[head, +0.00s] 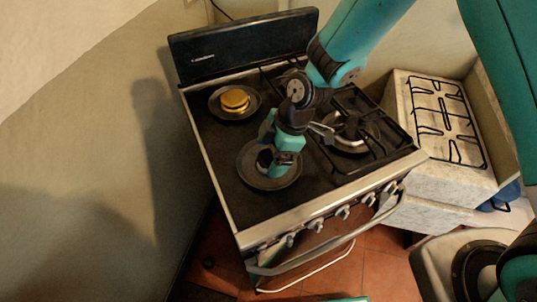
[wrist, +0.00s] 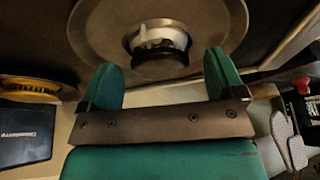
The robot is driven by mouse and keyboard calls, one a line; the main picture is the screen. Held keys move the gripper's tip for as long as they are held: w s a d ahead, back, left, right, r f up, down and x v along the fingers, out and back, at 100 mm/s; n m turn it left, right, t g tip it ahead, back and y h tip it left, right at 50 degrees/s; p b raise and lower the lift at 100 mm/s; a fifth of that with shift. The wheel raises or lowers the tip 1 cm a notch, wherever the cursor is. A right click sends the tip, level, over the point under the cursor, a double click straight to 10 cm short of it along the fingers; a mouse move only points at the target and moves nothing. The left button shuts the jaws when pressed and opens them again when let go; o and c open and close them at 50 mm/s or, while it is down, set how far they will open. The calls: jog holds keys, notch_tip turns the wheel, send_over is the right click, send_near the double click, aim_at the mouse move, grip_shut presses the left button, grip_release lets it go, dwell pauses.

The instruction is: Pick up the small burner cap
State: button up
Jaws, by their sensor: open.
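A small black burner cap (head: 263,159) sits at the middle of a round grey burner plate (head: 281,184) on the front left of the stove. In the wrist view the dark cap (wrist: 160,66) shows between my fingers, with a pale burner part beside it. My gripper (head: 273,165) is open over this burner; in the wrist view its two green fingers (wrist: 164,68) stand apart on either side of the cap. I cannot tell whether they touch it. In the head view my gripper partly hides the plate.
A yellow burner cap (head: 235,99) sits on the back left burner. Black grates (head: 372,124) cover the stove's right side. The dark back panel (head: 243,47) rises behind. A marble-look counter with a grate (head: 447,120) stands to the right. Knobs and an oven handle (head: 330,238) line the front.

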jog(key=shift+c, duration=0.2)
jog(key=c, duration=1)
